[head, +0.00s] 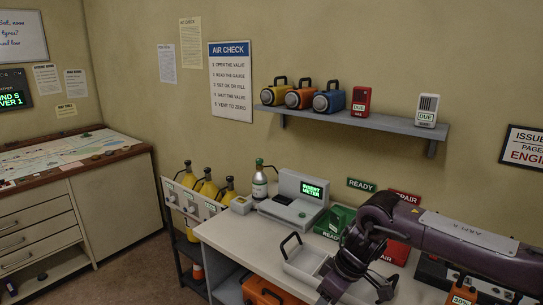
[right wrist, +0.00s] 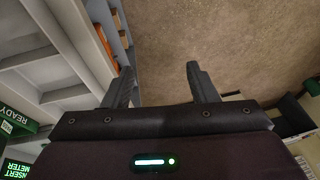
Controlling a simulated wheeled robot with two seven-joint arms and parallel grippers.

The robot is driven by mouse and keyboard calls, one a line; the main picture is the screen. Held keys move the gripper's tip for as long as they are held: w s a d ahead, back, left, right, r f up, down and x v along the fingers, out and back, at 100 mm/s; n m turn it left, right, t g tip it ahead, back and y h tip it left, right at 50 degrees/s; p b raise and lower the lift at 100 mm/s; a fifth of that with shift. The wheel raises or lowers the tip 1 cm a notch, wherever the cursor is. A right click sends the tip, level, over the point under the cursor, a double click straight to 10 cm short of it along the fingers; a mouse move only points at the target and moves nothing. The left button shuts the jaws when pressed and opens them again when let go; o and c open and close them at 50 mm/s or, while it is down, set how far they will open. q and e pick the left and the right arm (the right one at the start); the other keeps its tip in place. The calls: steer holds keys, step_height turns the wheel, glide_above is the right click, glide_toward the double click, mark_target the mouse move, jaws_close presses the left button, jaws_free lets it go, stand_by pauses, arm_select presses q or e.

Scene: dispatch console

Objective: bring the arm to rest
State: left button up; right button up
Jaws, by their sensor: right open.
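My right arm (head: 450,235) comes in from the right in the head view and bends down over the front of the white bench (head: 225,232). Its wrist is at the bottom edge, and the fingertips are hard to make out there. In the right wrist view my right gripper (right wrist: 160,78) is open, with nothing between its two dark fingers. The brown floor (right wrist: 165,35) lies beyond the fingers. My left gripper is not in view.
A grey tray with a handle (head: 300,262) stands close left of my right wrist. Behind are the INSERT METER console (head: 298,188), a green READY bin (head: 334,221) and a red bin (head: 397,252). A shelf (head: 350,121) holds meters. Floor (head: 130,270) is open at left.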

steer(key=w+a+f+t+y, duration=0.1)
steer(key=w+a+f+y, duration=0.15)
steer(key=a+f, duration=0.4)
steer(key=w+a+f+t+y, duration=0.1)
steer(key=a+f+t+y, duration=0.15)
steer(key=a+f, duration=0.4)
steer(key=s+d+f+m+t+h, duration=0.1)
steer(key=s+d+f+m, duration=0.15)
steer(key=f, duration=0.75)
steer(key=s+d+f+m+t+h, duration=0.15)
steer(key=s+d+f, duration=0.25)
steer(key=f, duration=0.7)
steer(key=s+d+f+m+g+h, duration=0.15)
steer(key=s+d+f, duration=0.25)
steer(key=s+f, duration=0.45)
steer(key=s+d+f+m+g+h, duration=0.15)
steer(key=s+d+f, duration=0.35)
steer(key=s, duration=0.6)
steer(key=s+d+f+g+h, duration=0.1)
steer(key=s+d+f+h, duration=0.1)
steer(key=s+d+f, duration=0.5)
steer(key=s+d+f+g+h, duration=0.1)
steer(key=s+f, duration=0.1)
steer(key=s, duration=1.4)
steer(key=shift+s+m+g, duration=0.25)
steer(key=shift+m+g, duration=0.05)
steer(key=shift+g, duration=0.1)
